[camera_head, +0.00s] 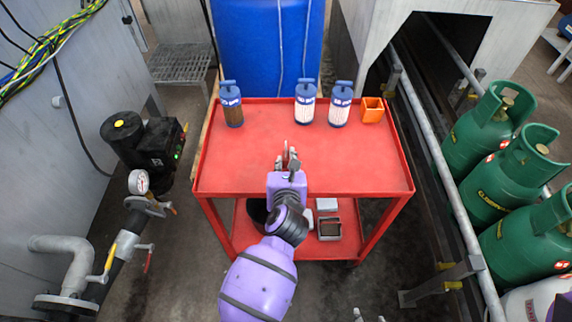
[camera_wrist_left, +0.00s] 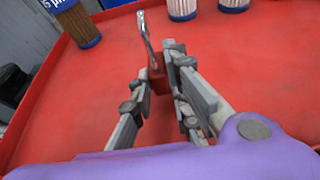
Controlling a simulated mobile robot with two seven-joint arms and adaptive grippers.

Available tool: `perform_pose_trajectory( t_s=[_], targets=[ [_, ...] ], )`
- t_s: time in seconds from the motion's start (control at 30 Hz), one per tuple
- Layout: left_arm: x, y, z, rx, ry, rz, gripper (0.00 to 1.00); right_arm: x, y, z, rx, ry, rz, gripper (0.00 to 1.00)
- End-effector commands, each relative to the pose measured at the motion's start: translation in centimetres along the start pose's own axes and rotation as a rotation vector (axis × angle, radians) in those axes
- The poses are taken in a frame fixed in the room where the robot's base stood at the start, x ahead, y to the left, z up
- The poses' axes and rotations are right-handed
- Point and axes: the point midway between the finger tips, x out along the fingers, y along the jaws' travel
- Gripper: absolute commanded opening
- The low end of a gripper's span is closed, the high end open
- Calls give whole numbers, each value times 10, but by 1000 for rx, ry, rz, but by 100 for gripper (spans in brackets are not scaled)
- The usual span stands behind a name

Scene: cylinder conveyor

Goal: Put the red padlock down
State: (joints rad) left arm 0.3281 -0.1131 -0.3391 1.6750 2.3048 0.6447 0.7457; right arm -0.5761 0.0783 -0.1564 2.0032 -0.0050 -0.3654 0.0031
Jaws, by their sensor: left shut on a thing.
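The red padlock (camera_wrist_left: 158,84) shows in the left wrist view between my left fingertips, its silver shackle pointing away over the cart top. My left gripper (camera_wrist_left: 163,88) is shut on its small red body, and the fingers hide part of it. In the head view my left gripper (camera_head: 287,162) is over the middle of the red cart (camera_head: 240,175). The padlock's body is hard to make out there against the red surface. I cannot tell whether the padlock touches the cart top.
A brown filter with a blue cap (camera_head: 232,104) stands at the back left of the cart. The cart top is clear on both sides of my gripper. The cart has a raised rim.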

Motion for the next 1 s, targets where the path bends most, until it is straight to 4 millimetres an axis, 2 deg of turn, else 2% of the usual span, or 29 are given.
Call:
perform_pose_trajectory(
  t_s=[0.03, 0.3, 0.8, 0.83, 0.93, 1.0],
  targets=[
    [2, 0, -8, 1, 2, -1, 0, 2, 0, 1, -1, -1, -1, 40],
    [3, 0, -11, 0, 5, -1, 0, 6, -1, -4, -3, 8, -3, 40],
    [7, 1, -29, -1, 19, 3, 0, 7, 0, 13, -4, -18, -1, 40],
    [7, 2, -30, -1, 20, 4, 20, 6, 0, 13, -4, -20, -1, 40],
    [7, 2, -30, -1, 20, 4, 33, 6, 0, 15, -3, -22, 0, 40],
    [7, 2, -30, -1, 20, 4, 35, 5, 0, 16, -3, -24, 0, 40]
  ],
)
